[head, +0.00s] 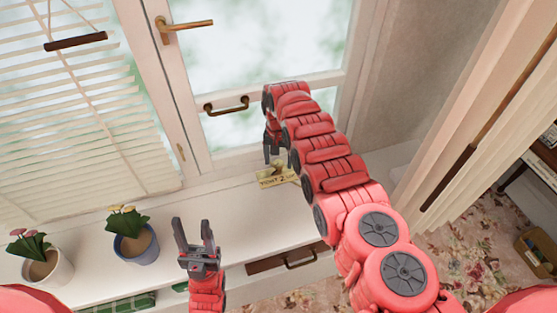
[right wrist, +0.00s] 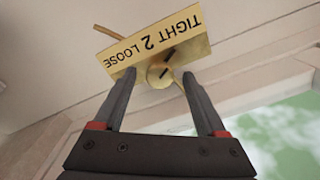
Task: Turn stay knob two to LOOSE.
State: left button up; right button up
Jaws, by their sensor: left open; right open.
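The brass plate (head: 280,180) marked "TIGHT 2 LOOSE" sits low by the window frame at the sill. In the right wrist view the plate (right wrist: 125,48) appears upside down, LOOSE at left and TIGHT at right. Its round brass knob (right wrist: 153,74) has a dark slanted mark, and another dark mark is on the plate beside it. My right gripper (head: 273,160) is open, pointing down at the knob; in its wrist view the fingertips (right wrist: 159,77) lie either side of the knob. Contact cannot be told. My left gripper (head: 193,235) is open and empty above the sill.
A blue flowerpot (head: 137,246) and a white flowerpot (head: 50,272) stand on the sill left of my left gripper. A bronze window handle (head: 226,106) is on the lower frame. A curtain (head: 455,140) hangs at right. The sill between the pots and plate is mostly clear.

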grip_shut()
